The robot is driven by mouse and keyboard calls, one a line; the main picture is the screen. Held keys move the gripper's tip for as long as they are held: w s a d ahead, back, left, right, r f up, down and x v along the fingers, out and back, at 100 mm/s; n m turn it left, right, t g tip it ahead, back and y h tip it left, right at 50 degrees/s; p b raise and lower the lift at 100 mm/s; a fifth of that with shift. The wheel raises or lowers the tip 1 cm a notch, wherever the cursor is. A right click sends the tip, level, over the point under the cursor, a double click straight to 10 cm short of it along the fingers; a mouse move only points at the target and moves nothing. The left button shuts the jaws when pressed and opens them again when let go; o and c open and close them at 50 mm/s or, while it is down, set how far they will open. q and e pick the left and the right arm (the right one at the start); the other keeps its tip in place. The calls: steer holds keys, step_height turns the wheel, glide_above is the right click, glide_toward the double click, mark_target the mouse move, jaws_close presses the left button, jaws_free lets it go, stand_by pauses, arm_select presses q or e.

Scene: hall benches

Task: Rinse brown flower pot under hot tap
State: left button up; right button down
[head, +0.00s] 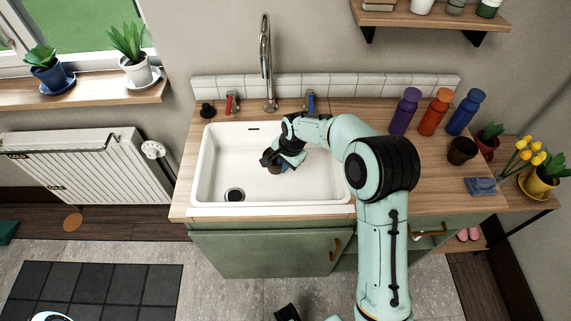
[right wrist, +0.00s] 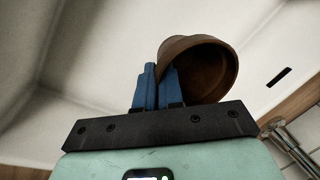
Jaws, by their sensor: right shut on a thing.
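I see no water running. A dark part of mine, perhaps the left gripper, shows at the bottom edge.
A second dark brown pot (head: 462,150) stands on the counter at the right, near purple (head: 405,110), orange (head: 434,112) and blue (head: 465,112) bottles. A blue sponge-like block (head: 480,186) lies near the counter's right end. The sink's left half around the drain (head: 235,195) is clear.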

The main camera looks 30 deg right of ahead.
steer(key=w+f, duration=0.2)
steer(key=w+f+b, duration=0.1)
steer(key=f, duration=0.1)
steer(key=shift+d, duration=0.3)
steer(key=shift+b+x, duration=0.4)
steer(key=shift+x, duration=0.4)
steer(key=shift+s+f, duration=0.2)
steer(key=c, duration=1.2)
jaws_free()
steer(key=shift+r, duration=0.1)
steer(key=v, duration=1.3)
steer(key=shift+r+p, duration=0.1)
steer(key=shift+p, duration=0.3)
